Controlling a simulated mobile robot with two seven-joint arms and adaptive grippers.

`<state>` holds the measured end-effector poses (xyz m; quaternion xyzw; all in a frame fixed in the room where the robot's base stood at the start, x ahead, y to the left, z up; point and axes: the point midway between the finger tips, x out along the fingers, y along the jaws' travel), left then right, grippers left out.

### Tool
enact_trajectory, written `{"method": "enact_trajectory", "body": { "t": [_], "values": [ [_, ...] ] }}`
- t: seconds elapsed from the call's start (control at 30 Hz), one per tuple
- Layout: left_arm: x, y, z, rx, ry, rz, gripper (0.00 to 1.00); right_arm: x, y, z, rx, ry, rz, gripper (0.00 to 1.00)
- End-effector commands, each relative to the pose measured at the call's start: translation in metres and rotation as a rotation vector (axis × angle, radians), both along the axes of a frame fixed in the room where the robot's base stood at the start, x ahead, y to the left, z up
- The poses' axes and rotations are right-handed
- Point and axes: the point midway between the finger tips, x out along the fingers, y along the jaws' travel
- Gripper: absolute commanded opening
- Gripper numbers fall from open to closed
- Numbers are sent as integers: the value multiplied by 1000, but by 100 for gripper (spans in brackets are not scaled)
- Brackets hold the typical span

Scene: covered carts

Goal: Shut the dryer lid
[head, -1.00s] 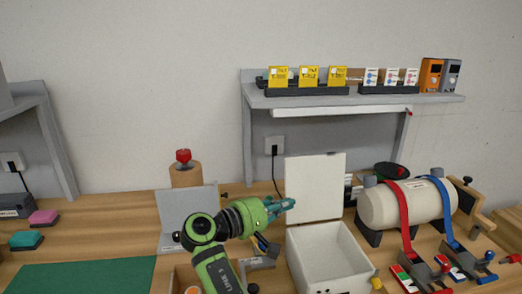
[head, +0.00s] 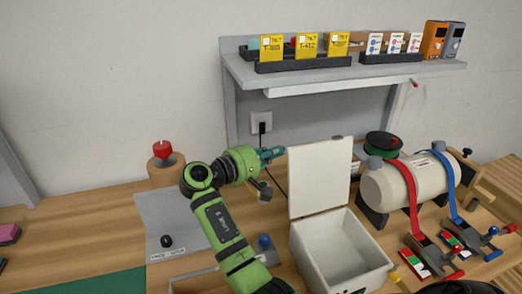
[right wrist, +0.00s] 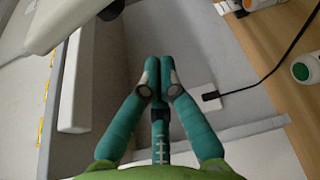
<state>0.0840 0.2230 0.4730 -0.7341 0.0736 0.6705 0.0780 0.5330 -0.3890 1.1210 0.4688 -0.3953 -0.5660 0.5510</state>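The dryer is a white box (head: 352,268) with an open top, on the wooden bench right of centre in the head view. Its lid (head: 320,180) stands upright at the back edge. My right gripper (head: 275,153) is left of the lid, near its upper left edge, apart from it as far as I can tell. In the right wrist view its teal fingertips (right wrist: 161,72) are together with nothing between them. A pale slab at the upper left there may be the lid; I cannot be sure. My left gripper is not in view.
A white tank (head: 405,188) with red and blue straps stands right of the dryer. A grey shelf (head: 345,75) with yellow cards is above and behind. A red-knobbed wooden cylinder (head: 165,168) and a grey panel (head: 165,215) are left. A cord hangs from the wall socket (head: 261,123).

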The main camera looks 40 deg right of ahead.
Motion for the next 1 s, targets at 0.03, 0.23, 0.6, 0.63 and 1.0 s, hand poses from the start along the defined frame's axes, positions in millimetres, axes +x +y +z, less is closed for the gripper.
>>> {"method": "enact_trajectory", "body": {
  "t": [0.03, 0.23, 0.6, 0.63, 1.0],
  "values": [
    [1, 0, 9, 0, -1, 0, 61, -1, -12, 4, -3, 3, -3, 0],
    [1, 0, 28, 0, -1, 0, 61, -13, -27, 5, 1, 0, 2, 0],
    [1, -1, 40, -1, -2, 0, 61, -36, -21, 8, 1, 1, 1, 0],
    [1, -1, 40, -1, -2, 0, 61, -36, -20, 7, 1, 1, 0, 0],
    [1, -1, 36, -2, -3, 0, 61, -35, -23, 7, -4, -11, 0, 0]
  ]
}}
